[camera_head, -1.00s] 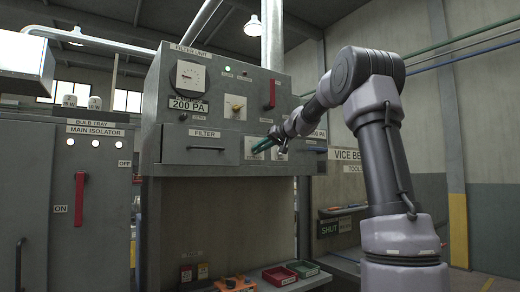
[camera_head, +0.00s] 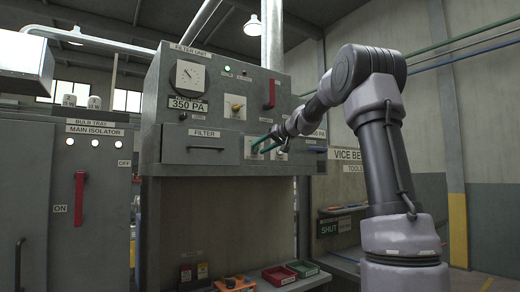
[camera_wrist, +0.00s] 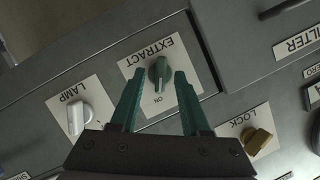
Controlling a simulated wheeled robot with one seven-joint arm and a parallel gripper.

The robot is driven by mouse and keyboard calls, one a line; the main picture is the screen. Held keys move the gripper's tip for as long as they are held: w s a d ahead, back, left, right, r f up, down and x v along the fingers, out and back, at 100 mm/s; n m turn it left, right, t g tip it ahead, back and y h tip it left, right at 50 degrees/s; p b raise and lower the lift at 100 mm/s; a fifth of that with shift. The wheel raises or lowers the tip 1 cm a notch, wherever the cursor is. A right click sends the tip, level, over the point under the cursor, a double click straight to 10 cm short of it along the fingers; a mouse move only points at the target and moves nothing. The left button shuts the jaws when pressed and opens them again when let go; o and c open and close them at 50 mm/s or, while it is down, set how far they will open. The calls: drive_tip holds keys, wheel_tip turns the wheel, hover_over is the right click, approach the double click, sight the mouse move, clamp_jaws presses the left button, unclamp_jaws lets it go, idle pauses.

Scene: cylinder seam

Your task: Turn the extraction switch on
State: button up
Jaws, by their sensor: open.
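The extraction switch is a dark green-grey knob (camera_wrist: 159,73) on a white plate marked EXTRACT, in the upper middle of the wrist view. Its handle lies in line with the ON mark. My gripper (camera_wrist: 160,79) is open, its two teal fingers on either side of the knob, with a visible gap on the right. Whether the left finger touches it is hard to tell. In the head view my gripper (camera_head: 258,144) is at the lower right of the filter unit (camera_head: 165,140) and hides the knob. The display (camera_head: 188,104) reads 350 PA, and a green light (camera_head: 227,68) glows.
In the wrist view a white LAMP knob (camera_wrist: 78,116) is at left and a brass LOCK knob (camera_wrist: 257,142) at right, both close to my fingers. The main isolator cabinet (camera_head: 95,215) stands left, with a red lever (camera_head: 80,198). Bins (camera_head: 278,275) lie below the unit.

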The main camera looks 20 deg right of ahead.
drive_tip(key=v, duration=1)
drive_tip(key=s+a+f+m+g+h, duration=0.1)
drive_tip(key=s+a+f+g, duration=0.1)
drive_tip(key=s+a+f, duration=0.45)
drive_tip(key=s+a+f+m+g+h, duration=0.15)
drive_tip(key=s+f, duration=0.25)
drive_tip(key=s, duration=0.6)
drive_tip(key=s+f+g+h, duration=0.1)
drive_tip(key=s+f+h, duration=0.1)
drive_tip(key=s+f, duration=1.2)
drive_tip(key=s+m, duration=0.1)
drive_tip(key=s, duration=0.3)
drive_tip(key=shift+g, duration=0.35)
